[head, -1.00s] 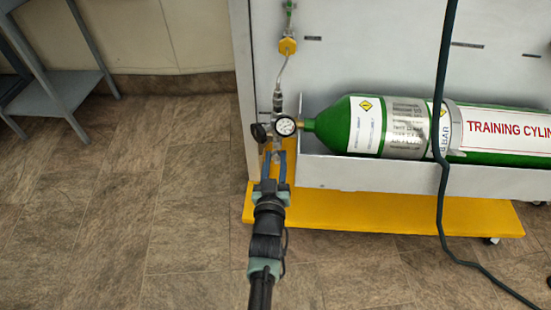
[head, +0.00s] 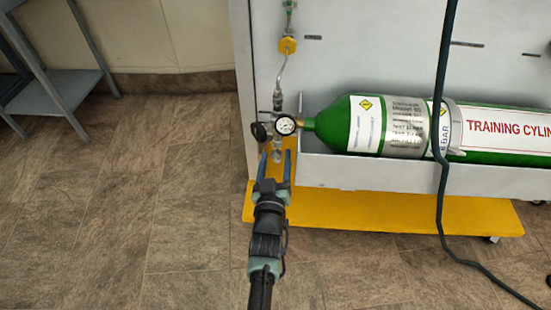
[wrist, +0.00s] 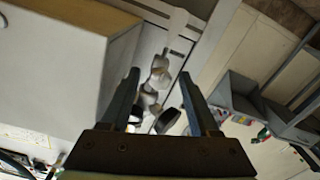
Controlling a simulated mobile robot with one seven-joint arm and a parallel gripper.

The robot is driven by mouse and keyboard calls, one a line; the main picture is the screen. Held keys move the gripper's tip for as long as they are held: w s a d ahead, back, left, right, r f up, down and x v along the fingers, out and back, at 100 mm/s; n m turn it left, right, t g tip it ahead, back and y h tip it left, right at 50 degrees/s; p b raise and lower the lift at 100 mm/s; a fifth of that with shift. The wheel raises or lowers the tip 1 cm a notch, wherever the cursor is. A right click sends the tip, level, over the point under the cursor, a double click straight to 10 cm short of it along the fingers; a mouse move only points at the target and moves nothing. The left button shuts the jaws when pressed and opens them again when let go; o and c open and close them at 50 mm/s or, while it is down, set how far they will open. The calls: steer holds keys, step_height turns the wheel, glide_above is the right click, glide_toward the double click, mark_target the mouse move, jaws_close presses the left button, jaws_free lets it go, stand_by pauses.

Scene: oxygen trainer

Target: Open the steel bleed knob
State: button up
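The steel bleed knob (head: 277,156) appears to be the small round metal piece at the bottom of the valve assembly, below the pressure gauge (head: 286,125). In the wrist view, a grey metal knob (wrist: 159,79) shows between the finger tips. My gripper (head: 276,154) is open, with its two blue-grey fingers either side of the steel knob in the head view. The wrist view also shows my gripper (wrist: 159,73) open, with clear gaps beside the knob. I cannot tell how deep the knob sits between the fingers. A black knob (head: 260,131) sits left of the gauge.
A green training cylinder (head: 335,127) lies in a grey tray right of the valve. A yellow base (head: 380,212) extends beneath it. A dark hose (head: 442,190) hangs in front of the cylinder. A grey shelf (head: 60,90) stands at left; the floor between is clear.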

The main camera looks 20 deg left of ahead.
steer(key=shift+s+d+r+p, duration=0.1)
steer(key=shift+s+r+p, duration=0.05)
steer(key=shift+s+p, duration=0.25)
steer(key=p+v, duration=0.5)
steer(key=v, duration=0.7)
